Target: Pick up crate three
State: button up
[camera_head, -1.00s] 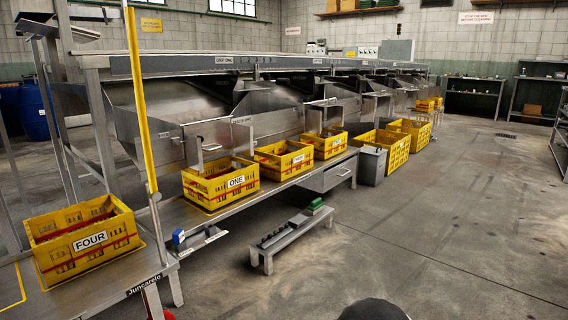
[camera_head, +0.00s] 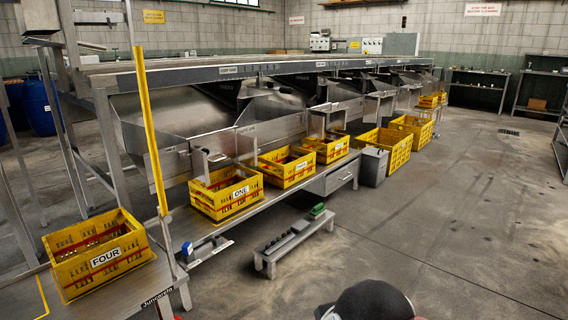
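Yellow crates with red bands stand along the metal sizer bench. The nearest, marked FOUR (camera_head: 104,260), sits on the bench end at lower left. The crate marked ONE (camera_head: 239,194) is further along. Beyond it stand a second yellow crate (camera_head: 288,173) and a third one (camera_head: 331,153); their labels are too small to read, so I cannot tell which is crate three. My gripper is not in view. A dark rounded part, probably of my arm, shows at the bottom edge, apart from all crates.
Larger yellow crates (camera_head: 396,153) stand beyond a grey bin (camera_head: 373,167) on the floor. A low metal bench (camera_head: 290,246) with a green item stands before the sizer. A yellow post (camera_head: 151,130) rises near crate FOUR. The floor at right is open.

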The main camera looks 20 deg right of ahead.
aim_at(288, 169)
jog(key=i+l+u, duration=0.15)
jog(key=u, duration=0.25)
jog(key=i+l+u, duration=0.25)
jog(key=u, duration=0.15)
jog(key=i+l, duration=0.25)
jog(key=i+l+u, duration=0.1)
jog(key=i+l, duration=0.15)
jog(key=l, duration=0.15)
jog(key=i+l, duration=0.2)
jog(key=l, duration=0.2)
jog(key=i+l+u, duration=0.1)
jog(key=i+l, duration=0.35)
jog(key=l, duration=0.25)
jog(key=i+l+u, duration=0.1)
jog(key=i+l, duration=0.15)
jog(key=l, duration=0.15)
jog(key=i+l, duration=0.2)
jog(key=l, duration=0.15)
jog(key=i+l+u, duration=0.1)
jog(key=l, duration=0.3)
jog(key=i, duration=0.1)
